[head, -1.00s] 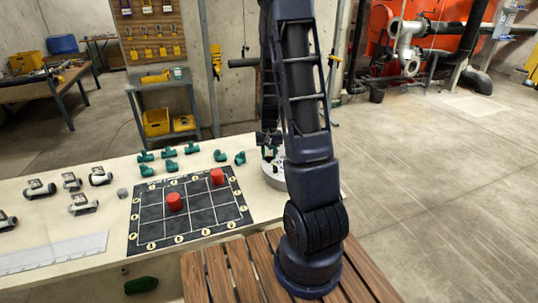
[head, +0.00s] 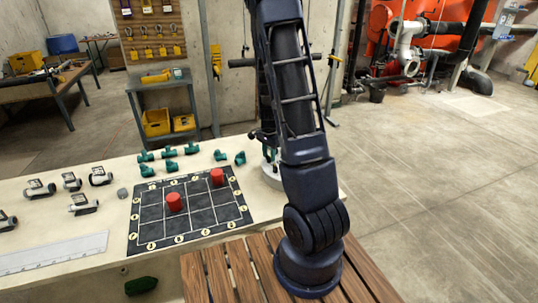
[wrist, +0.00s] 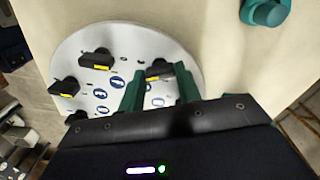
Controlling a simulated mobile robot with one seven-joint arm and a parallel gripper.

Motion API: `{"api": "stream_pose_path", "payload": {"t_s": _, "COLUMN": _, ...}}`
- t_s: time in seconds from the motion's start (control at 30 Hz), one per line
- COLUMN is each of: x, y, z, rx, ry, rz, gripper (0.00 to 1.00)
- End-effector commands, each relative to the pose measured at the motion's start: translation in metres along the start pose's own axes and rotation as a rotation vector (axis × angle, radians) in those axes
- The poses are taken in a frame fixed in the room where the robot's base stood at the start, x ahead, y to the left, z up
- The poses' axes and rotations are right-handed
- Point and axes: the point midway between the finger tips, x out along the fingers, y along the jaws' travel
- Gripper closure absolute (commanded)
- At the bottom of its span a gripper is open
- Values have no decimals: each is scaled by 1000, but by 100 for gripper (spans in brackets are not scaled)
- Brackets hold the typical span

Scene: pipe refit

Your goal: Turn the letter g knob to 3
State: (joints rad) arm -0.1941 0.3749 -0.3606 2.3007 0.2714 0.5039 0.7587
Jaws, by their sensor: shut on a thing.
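A round pale grey knob plate (wrist: 75,45) carries black knobs with yellow marks and blue labels too small to read. In the wrist view one knob (wrist: 158,67) sits at the tips of my gripper's green fingers (wrist: 161,82), which are shut on it. I cannot read which letter it bears. Other black knobs stand at the plate's upper middle (wrist: 97,60) and left (wrist: 64,87), clear of the fingers. Another dark knob is partly hidden at the lower left. In the head view the plate (head: 271,180) is mostly hidden behind my arm.
The plate lies on a pale table (head: 115,205). A black grid board (head: 150,212) with two red cylinders (head: 174,202) lies to its left. Several green pipe fittings (head: 170,151) stand behind the board. A green fitting (wrist: 266,12) is near the plate in the wrist view.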

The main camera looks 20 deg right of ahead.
Motion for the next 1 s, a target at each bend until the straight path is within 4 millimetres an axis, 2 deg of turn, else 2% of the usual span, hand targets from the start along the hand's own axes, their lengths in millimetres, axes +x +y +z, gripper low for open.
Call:
{"api": "stream_pose_path", "payload": {"t_s": 0.2, "x": -1, "y": -1, "z": -1, "rx": 155, "ry": 2, "rz": -2, "gripper": 89}}
{"api": "stream_pose_path", "payload": {"t_s": 0.43, "x": -1, "y": -1, "z": -1, "rx": 259, "ry": 2, "rz": -2, "gripper": 89}}
{"api": "stream_pose_path", "payload": {"t_s": 1.0, "x": -1, "y": 0, "z": -1, "rx": 312, "ry": 2, "rz": -2, "gripper": 89}}
